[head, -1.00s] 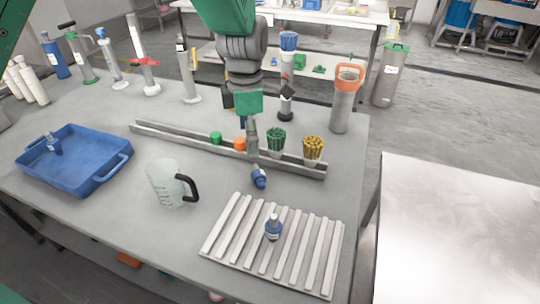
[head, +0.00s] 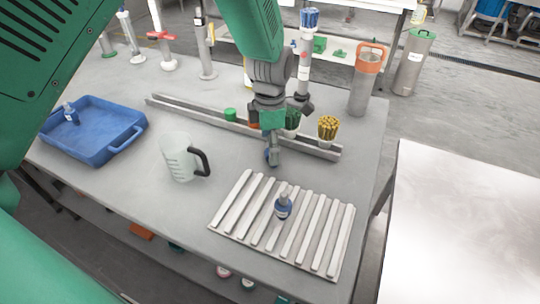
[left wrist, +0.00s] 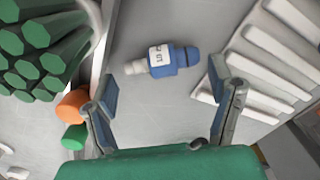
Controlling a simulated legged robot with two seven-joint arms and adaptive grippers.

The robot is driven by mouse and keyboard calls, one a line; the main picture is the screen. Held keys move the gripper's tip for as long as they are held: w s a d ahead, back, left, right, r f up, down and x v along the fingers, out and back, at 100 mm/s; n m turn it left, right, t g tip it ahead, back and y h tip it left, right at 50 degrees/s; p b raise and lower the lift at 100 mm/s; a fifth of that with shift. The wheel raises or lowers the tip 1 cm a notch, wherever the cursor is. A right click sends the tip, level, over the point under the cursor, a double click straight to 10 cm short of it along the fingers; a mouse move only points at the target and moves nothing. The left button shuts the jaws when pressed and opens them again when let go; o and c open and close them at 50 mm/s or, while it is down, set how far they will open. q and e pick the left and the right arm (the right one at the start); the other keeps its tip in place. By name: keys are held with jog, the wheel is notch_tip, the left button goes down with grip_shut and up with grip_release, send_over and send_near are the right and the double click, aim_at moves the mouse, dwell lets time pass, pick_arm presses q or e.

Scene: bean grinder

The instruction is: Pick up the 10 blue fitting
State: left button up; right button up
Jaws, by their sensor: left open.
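A blue fitting (head: 271,157) with a pale narrow end lies on the grey table between the long metal rail and the ribbed rack. In the left wrist view this fitting (left wrist: 165,60) lies on its side with a white label, whose text I cannot read surely. My left gripper (head: 273,148) is above it and partly hides it. In the left wrist view my gripper (left wrist: 162,85) is open, one finger toward each end of the fitting, not closed on it. A second blue fitting (head: 283,207) stands on the ribbed rack. Another blue fitting (head: 71,113) is in the blue tray. My right gripper is not seen.
The blue tray (head: 118,150) and a clear jug (head: 178,157) stand to the left. The ribbed rack (head: 232,214) is in front. The metal rail (head: 190,113) holds green (head: 292,120) and yellow (head: 328,127) brush-like bundles. An orange-topped cylinder (head: 366,80) stands behind.

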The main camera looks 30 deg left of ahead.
pick_arm(q)
jog(key=shift+d+f, duration=0.2)
jog(key=shift+f, duration=0.3)
jog(key=shift+d+f, duration=0.15)
jog(key=shift+f, duration=0.3)
jog(key=shift+a, duration=0.2)
jog(key=shift+c, duration=0.4)
jog(key=shift+a, duration=0.15)
jog(key=c, duration=0.7)
jog(key=shift+a, duration=0.1)
jog(key=shift+c, duration=0.3)
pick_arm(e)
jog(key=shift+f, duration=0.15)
